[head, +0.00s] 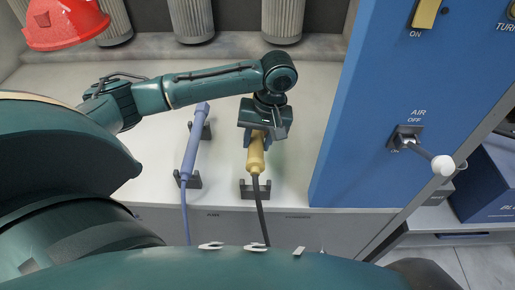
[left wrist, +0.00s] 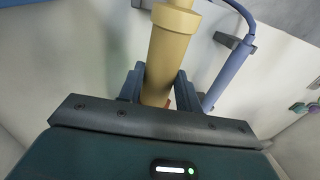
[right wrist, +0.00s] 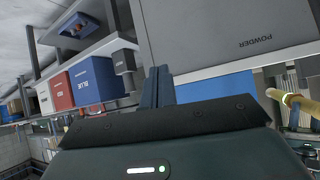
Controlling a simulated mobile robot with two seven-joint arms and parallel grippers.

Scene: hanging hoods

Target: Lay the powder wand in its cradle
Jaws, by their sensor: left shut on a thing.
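The yellow powder wand (head: 256,158) has a dark cord at its near end. My left gripper (head: 257,137) is shut on the wand above the counter, and it shows close up in the left wrist view (left wrist: 160,95) with the wand (left wrist: 172,55) between its fingers. A dark cradle bracket (head: 246,190) stands on the counter at the wand's near end, with the cord passing over it. I cannot tell whether the wand touches it. The far part of the wand is hidden by my gripper. My right gripper (right wrist: 159,86) is shut and empty.
A blue-violet wand (head: 195,145) rests in brackets just left of the yellow one. A blue panel (head: 360,110) with an AIR lever (head: 430,160) rises to the right. Ribbed grey cylinders (head: 283,20) and a red object (head: 65,25) are at the back.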

